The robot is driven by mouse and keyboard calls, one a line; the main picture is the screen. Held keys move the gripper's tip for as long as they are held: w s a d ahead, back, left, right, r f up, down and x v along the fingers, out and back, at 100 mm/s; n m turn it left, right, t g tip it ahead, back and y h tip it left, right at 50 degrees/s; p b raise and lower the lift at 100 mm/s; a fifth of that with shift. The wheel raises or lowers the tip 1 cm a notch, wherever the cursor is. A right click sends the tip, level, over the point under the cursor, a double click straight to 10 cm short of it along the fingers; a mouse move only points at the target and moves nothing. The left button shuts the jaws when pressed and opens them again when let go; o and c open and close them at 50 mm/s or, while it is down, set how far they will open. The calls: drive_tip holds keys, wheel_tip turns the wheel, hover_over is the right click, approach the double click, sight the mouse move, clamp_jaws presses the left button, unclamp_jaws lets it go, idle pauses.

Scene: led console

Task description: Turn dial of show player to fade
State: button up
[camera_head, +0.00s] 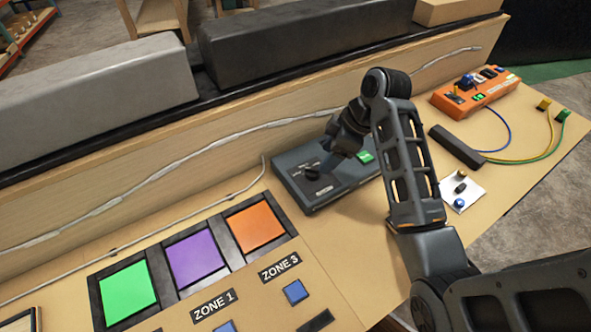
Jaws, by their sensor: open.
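A dark grey box (340,184), which looks like the show player, sits on the wooden console near the middle of the camera_head view. A black dial (311,173) is on its top, with small markings around it too small to read. A small lit green panel (365,157) is on the box's right part. My gripper (334,150) is open and hangs over the box, close behind and right of the dial. It appears apart from the dial, but its fingertips are dark and hard to separate from the box. My arm hides part of the box's right side.
Green, purple and orange panels (195,257) lie at the front left, with blue buttons (295,291) by zone labels. An orange box (475,93) with cables, a black bar (457,147) and a white plate (461,190) are at right. A cable runs along the back ledge.

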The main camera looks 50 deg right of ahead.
sight(313, 169)
drive_tip(key=shift+n, duration=0.3)
drive_tip(key=shift+w+p+x, duration=0.2)
drive_tip(key=shift+p+x, duration=0.05)
drive_tip(key=shift+x, duration=1.4)
drive_tip(key=shift+w+p+x, duration=0.2)
drive_tip(key=shift+x, duration=1.45)
drive_tip(key=shift+r, duration=0.15)
drive_tip(key=shift+c, duration=0.4)
drive_tip(key=c, duration=0.9)
drive_tip(key=shift+c, duration=0.2)
